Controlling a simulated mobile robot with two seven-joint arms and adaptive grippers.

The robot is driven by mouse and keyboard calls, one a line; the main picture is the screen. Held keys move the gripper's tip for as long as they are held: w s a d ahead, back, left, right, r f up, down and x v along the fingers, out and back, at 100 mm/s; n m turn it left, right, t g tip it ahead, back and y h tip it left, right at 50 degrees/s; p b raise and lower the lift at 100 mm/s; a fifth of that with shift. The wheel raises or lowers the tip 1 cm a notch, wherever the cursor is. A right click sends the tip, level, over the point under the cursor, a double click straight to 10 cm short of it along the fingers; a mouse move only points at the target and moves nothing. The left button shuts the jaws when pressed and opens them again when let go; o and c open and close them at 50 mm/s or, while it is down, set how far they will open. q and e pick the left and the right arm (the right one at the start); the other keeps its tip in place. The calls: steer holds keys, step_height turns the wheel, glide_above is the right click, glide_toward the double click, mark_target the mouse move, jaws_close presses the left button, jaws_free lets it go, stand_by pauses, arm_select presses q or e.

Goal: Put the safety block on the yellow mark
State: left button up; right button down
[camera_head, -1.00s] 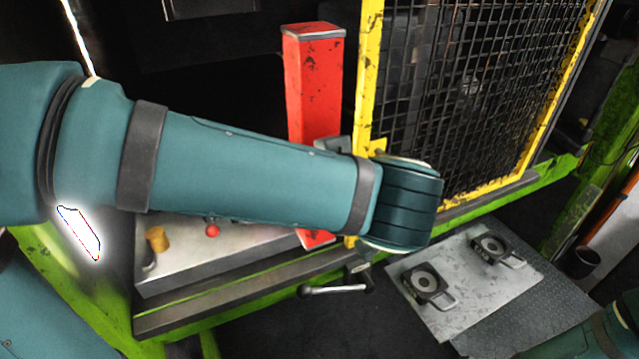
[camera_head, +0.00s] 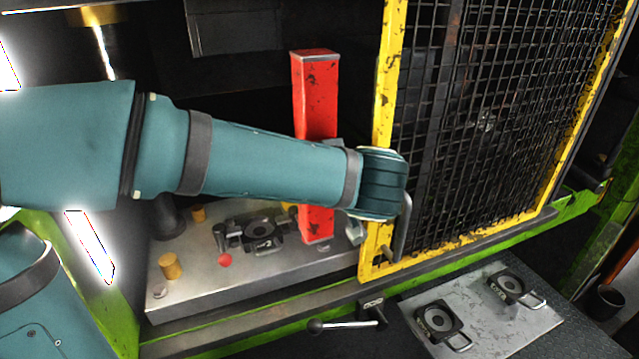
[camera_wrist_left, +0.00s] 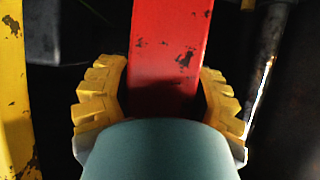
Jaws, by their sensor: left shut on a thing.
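The red safety block (camera_head: 316,90), tall with chipped paint, is upright in the head view over the right part of the grey press bed (camera_head: 200,283). I cannot tell whether its lower end touches the bed. In the left wrist view, my left gripper (camera_wrist_left: 165,100) has its yellow fingers shut on either side of the block (camera_wrist_left: 168,50). In the head view my forearm and wrist hide most of that gripper. A small yellow patch (camera_head: 287,206) shows left of the block, partly covered by my arm; I cannot tell if it is the mark. My right gripper is out of view.
A yellow-framed mesh guard (camera_head: 381,150) stands close to the right of the block. A dark die (camera_head: 262,232), a red knob (camera_head: 225,260) and brass pegs are on the bed. A lever (camera_head: 345,325) sticks out in front. Two handled dies lie on a plate (camera_head: 480,310) at right.

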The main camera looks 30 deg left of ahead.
arm_select(q)
steer(key=shift+w+a+f, duration=0.65)
steer(key=shift+w+a, duration=6)
steer(key=shift+w, duration=0.85)
steer(key=f, duration=0.1)
steer(key=w+a+f, duration=0.1)
steer(key=f, duration=0.3)
steer(key=shift+w+a+b, duration=0.25)
steer(key=shift+a+b, duration=0.05)
steer(key=shift+b, duration=0.05)
steer(key=shift+s+d+p, duration=0.1)
steer(key=shift+p, duration=0.25)
